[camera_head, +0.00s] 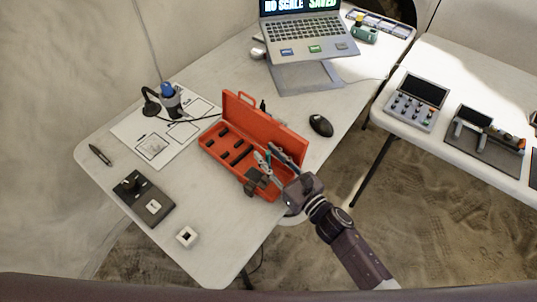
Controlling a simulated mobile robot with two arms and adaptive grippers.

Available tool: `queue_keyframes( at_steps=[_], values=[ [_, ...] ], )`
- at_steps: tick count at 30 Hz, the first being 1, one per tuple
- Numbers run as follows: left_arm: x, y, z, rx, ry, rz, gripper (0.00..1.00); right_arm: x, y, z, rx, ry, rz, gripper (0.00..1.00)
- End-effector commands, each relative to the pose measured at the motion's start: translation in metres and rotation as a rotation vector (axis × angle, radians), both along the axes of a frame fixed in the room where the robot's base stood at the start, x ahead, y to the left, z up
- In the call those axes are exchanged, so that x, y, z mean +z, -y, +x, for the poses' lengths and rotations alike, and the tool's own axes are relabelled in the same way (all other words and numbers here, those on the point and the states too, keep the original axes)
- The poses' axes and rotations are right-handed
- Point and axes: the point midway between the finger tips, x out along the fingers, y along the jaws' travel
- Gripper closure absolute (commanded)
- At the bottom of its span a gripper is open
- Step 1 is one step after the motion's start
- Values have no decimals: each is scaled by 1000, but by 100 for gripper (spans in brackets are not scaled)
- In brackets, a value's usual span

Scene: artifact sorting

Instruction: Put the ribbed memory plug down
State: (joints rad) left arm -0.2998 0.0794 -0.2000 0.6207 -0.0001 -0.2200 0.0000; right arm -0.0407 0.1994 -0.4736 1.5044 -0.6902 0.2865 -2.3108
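My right gripper (262,168) reaches in from the lower right over the near right end of an open red toolbox (219,153). Its two fingers look spread apart, with teal-and-grey tool parts (262,158) visible between them. I cannot tell if the fingers touch these parts or the box. I cannot make out a ribbed memory plug for certain. A small white block (187,237) with a dark top patch lies near the table's front edge. A dark tray (128,198) holds a black upright piece (133,180) and a pale square block (153,207). My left gripper is not in view.
A white sheet (128,129) with a blue-topped device (169,99) lies at left. A pen (100,154), a mouse (321,125) and a laptop (307,50) are also on the table. A second table (466,66) with control boxes stands at right. Tabletop left of the toolbox has free room.

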Motion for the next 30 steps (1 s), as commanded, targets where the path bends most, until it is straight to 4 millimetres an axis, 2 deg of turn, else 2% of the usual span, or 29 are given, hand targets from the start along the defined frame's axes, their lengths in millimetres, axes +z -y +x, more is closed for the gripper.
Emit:
queue_keyframes(
  at_steps=[15, 21, 30],
  values=[
    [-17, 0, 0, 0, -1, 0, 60, -3, 60, -77, 0, -2, 0, 73],
    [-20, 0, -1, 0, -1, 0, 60, -1, 72, -91, 0, 0, 0, 73],
    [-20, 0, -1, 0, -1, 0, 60, 0, 75, -94, 0, 0, 0, 73]
  ],
)
